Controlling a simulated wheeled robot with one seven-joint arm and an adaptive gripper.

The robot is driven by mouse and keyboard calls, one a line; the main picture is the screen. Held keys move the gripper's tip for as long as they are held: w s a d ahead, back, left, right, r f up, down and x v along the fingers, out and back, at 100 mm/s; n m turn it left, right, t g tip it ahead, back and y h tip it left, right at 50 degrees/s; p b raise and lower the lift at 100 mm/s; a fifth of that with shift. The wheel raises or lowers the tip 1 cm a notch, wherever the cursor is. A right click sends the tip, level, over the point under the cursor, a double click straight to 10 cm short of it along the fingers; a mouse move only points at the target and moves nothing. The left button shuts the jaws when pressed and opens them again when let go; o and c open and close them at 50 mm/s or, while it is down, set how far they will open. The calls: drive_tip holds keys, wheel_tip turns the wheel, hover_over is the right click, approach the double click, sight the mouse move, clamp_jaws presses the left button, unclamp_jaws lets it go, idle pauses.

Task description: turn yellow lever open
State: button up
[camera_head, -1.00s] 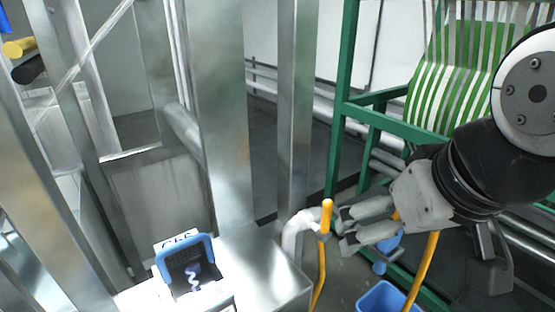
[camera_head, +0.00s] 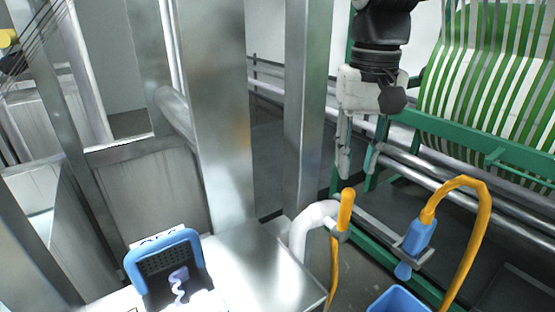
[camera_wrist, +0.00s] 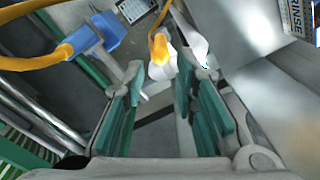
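The yellow lever (camera_head: 346,210) stands upright by the white curved pipe (camera_head: 312,222) at the right end of the steel counter. In the wrist view the yellow lever (camera_wrist: 159,48) shows end-on in front of the white pipe (camera_wrist: 192,42), between and beyond my fingertips. My gripper (camera_head: 356,172) points down above the lever, apart from it. In the wrist view my gripper (camera_wrist: 165,85) is open, with its green-padded fingers spread and nothing between them.
A blue spray nozzle (camera_head: 418,236) on a yellow hose (camera_head: 482,225) hangs right of the lever. A blue bucket (camera_head: 398,300) is below. A steel post (camera_head: 305,120) stands left of my gripper. A green frame (camera_head: 490,150) with striped webbing stands at right.

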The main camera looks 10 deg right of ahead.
sight(341, 233)
drive_tip(key=shift+w+f, duration=0.4)
drive_tip(key=shift+w, duration=0.05)
wheel_tip(341, 233, down, 13)
drive_tip(key=shift+s+f+b, duration=0.1)
drive_tip(key=shift+f+b, duration=0.05)
drive_tip(key=shift+b, duration=0.25)
clamp_jaws()
